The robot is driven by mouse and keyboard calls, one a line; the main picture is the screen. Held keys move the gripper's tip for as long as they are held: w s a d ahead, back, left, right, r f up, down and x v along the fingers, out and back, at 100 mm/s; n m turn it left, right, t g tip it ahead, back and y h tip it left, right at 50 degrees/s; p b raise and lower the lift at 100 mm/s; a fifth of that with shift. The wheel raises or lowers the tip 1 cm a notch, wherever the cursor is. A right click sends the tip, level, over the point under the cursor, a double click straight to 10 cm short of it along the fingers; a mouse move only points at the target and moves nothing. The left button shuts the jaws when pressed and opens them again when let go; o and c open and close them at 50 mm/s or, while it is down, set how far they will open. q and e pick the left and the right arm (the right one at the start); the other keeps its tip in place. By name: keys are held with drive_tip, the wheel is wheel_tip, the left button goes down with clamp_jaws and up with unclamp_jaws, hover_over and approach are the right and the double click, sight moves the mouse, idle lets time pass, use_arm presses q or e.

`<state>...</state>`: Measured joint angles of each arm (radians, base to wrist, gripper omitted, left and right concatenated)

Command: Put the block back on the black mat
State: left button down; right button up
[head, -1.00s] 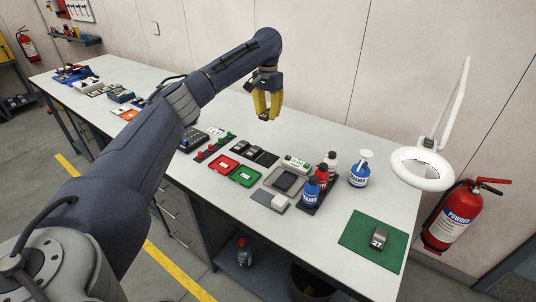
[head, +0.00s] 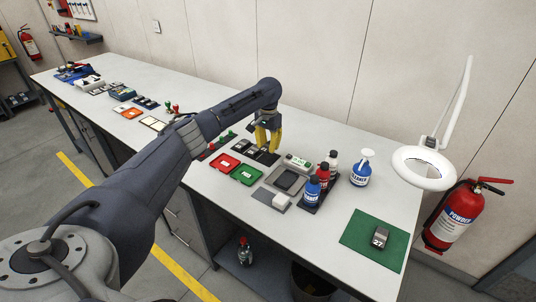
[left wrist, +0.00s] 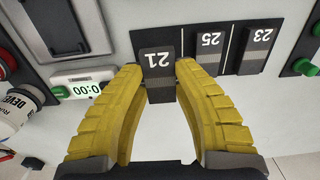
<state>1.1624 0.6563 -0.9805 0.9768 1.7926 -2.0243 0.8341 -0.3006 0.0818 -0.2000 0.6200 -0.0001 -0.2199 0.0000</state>
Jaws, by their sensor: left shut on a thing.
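A dark block numbered 21 (left wrist: 159,64) is between the yellow fingers of my left gripper (left wrist: 160,78), which is shut on it. The black mat (left wrist: 222,32) lies under and beside it, with blocks 25 (left wrist: 209,44) and 23 (left wrist: 257,48) on it. Block 21 lines up with the mat's left part; whether it touches the mat I cannot tell. In the head view my left gripper (head: 268,140) is low over the right end of the black mat (head: 245,147), and its fingers hide the held block. My right gripper is not in view.
A white timer (left wrist: 82,83) and grey tray (head: 288,180) are close to the right. Bottles (head: 312,190) stand further right. A grey block (head: 379,237) sits on a green mat (head: 358,230).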

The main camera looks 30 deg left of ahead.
sight(268, 157)
use_arm(q)
drive_tip(key=shift+f, duration=2.1)
drive_tip(key=shift+f, duration=0.1)
drive_tip(key=c, duration=1.1)
unclamp_jaws()
drive_tip(key=shift+c, duration=0.2)
wheel_tip(268, 157, up, 12)
drive_tip(key=shift+r, duration=0.1)
